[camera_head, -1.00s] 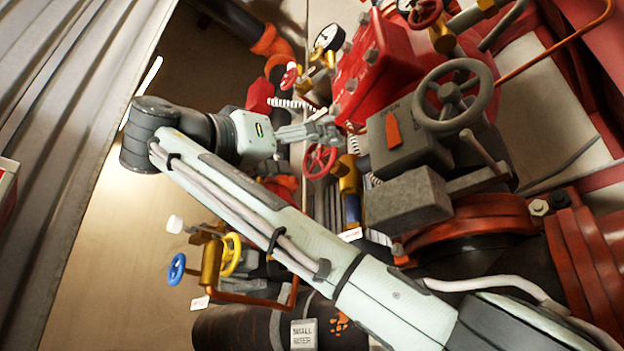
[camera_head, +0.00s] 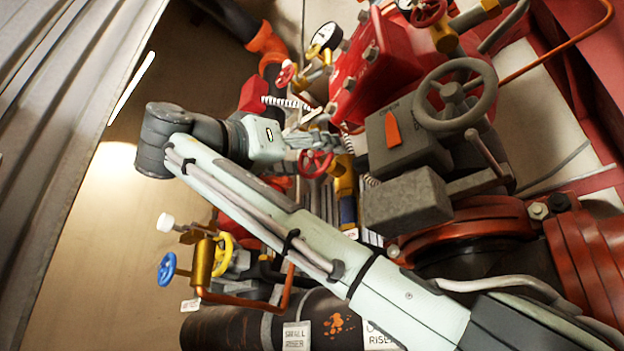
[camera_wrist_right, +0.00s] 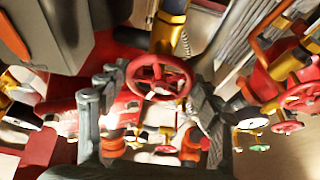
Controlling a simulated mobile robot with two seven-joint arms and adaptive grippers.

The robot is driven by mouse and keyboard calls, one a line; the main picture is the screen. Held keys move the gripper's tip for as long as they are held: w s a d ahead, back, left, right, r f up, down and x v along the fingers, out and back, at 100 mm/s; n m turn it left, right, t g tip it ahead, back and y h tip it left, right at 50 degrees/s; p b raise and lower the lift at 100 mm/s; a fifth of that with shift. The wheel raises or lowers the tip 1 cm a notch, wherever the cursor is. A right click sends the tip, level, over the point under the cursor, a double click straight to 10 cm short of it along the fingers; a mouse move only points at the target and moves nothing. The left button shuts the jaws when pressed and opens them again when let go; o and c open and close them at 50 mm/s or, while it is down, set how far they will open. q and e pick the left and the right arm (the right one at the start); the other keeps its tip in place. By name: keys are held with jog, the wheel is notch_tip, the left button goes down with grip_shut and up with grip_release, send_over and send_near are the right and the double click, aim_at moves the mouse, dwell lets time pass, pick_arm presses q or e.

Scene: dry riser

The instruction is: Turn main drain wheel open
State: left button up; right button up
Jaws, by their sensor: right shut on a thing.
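A red handwheel (camera_head: 316,164) sits on a brass valve with a yellowish body (camera_head: 343,180), in the middle of the head view. My right gripper (camera_head: 322,141) reaches it from the left and covers part of its upper rim. In the right wrist view the red handwheel (camera_wrist_right: 178,72) lies between the two grey fingers of my right gripper (camera_wrist_right: 155,96), with its brass stem above it. The fingers are shut on the wheel; the exact contact points are hard to see. Which wheel bears the main drain label cannot be read. My left gripper is not in view.
A large grey handwheel (camera_head: 487,97) on a grey gearbox (camera_head: 405,150) stands right of my gripper. A blue wheel (camera_head: 167,269) and a yellow wheel (camera_head: 224,254) sit lower left. A pressure gauge (camera_head: 327,37) is above. Pipes crowd the right; bare wall is left.

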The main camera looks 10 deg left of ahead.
jog(key=n+t+y+b, duration=0.1)
jog(key=n+y+b, duration=0.1)
jog(key=n, duration=0.2)
jog(key=shift+f+n, duration=0.1)
jog(key=shift+n, duration=0.3)
jog(key=shift+n+t+y+b, duration=0.4)
jog(key=shift+n+y, duration=0.3)
jog(key=shift+n, duration=0.3)
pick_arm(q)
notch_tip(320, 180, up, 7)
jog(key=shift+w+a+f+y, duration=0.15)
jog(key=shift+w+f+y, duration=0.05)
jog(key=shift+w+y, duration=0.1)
pick_arm(e)
jog(key=shift+s+d+n+y, duration=0.1)
jog(key=shift+n+y, duration=0.6)
jog(key=shift+n, duration=0.8)
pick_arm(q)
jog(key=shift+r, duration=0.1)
pick_arm(e)
jog(key=o, duration=1.2)
jog(key=shift+c, duration=0.2)
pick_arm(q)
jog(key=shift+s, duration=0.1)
